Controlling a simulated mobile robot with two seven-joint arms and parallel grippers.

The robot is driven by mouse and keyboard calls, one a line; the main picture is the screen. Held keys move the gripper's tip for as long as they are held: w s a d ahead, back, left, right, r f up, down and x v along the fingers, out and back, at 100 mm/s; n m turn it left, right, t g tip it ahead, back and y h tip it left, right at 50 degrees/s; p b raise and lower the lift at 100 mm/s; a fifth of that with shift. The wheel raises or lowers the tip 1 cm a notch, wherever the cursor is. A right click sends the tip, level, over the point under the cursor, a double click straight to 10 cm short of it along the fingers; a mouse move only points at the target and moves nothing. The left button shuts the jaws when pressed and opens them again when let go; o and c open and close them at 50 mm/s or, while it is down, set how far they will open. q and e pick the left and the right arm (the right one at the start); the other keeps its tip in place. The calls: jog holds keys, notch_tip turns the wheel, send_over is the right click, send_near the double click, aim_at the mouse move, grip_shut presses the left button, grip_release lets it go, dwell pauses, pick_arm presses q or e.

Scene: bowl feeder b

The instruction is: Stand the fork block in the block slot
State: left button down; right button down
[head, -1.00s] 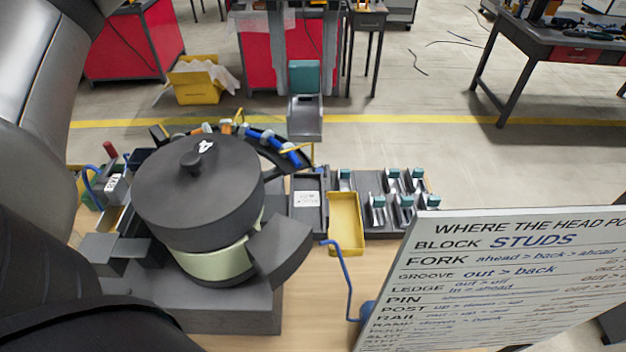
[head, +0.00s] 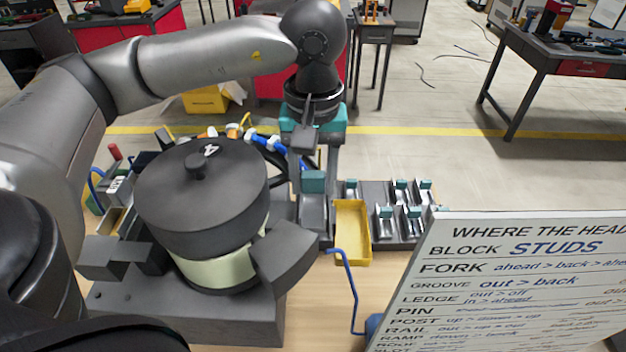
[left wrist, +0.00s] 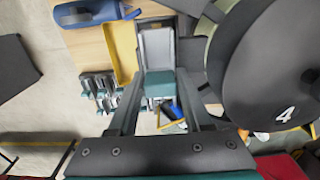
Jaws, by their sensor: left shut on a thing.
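The fork block (head: 313,182) has a teal top and a grey lower part. My left gripper (head: 315,180) is shut on it, one finger on each side, pointing down. The block also shows between the fingertips of the left gripper (left wrist: 157,88) in the left wrist view (left wrist: 160,83). It is over or at the dark fixture (left wrist: 140,18) just left of the yellow tray. The block and fingers cover the slot, so I cannot tell whether the block's lower end is inside or above it. My right gripper is not in view.
The black-lidded bowl feeder (head: 200,190) stands close on the left. The yellow tray (head: 352,230) is directly right of the block. A dark rack (head: 385,240) with several teal-topped blocks lies further right. A blue bent rod (head: 350,290) and a sign board (head: 500,290) are in front.

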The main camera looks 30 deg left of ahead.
aim_at(313, 175)
pick_arm(q)
jog(key=shift+f, duration=0.55)
jog(key=shift+f, duration=0.2)
jog(key=shift+c, duration=1.7)
grip_release()
jog(key=shift+r, duration=0.1)
notch_tip(313, 175, up, 12)
jog(key=shift+r, duration=0.15)
